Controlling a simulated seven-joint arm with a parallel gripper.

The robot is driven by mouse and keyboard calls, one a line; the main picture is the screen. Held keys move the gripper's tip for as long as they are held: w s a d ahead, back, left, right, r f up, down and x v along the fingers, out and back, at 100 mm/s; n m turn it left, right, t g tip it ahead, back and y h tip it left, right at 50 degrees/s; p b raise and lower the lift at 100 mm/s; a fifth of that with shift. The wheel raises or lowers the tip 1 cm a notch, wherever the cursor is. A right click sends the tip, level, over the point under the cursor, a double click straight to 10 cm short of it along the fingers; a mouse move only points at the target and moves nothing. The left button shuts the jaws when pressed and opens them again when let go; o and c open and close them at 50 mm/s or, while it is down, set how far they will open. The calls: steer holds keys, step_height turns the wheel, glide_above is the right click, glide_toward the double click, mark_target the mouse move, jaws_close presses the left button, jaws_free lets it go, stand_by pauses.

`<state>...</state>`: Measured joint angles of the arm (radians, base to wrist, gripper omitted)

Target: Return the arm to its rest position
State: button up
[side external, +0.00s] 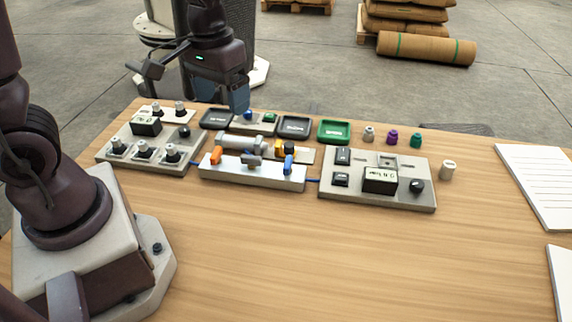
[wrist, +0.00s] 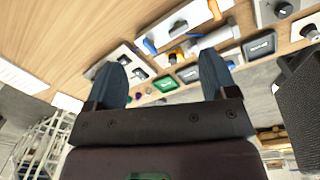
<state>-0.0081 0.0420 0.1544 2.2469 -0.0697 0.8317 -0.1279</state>
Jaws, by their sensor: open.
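My gripper (side external: 236,98) hangs over the far edge of the wooden table in the side external view, above the far side of the row of devices and near the black trays. Its fingers point down, and one partly hides the other there. In the wrist view my gripper (wrist: 162,72) shows two dark blue fingers spread wide apart. Nothing is held between them. The table and its devices appear beyond the fingertips, upside down compared with the side view.
The table (side external: 240,260) holds a left control panel (side external: 118,150), a middle fixture (side external: 235,172) with orange and blue levers, and a right panel (side external: 400,198). Black trays, a green tray (side external: 334,131) and small coloured knobs stand behind. The front of the table is clear.

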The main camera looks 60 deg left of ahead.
steer(key=s+d+r+m+t, duration=0.3)
steer(key=s+r+t, duration=0.2)
steer(key=s+r, duration=0.4)
step_height(320, 180, up, 2)
steer(key=shift+d+m, duration=0.4)
stand_by(0.9)
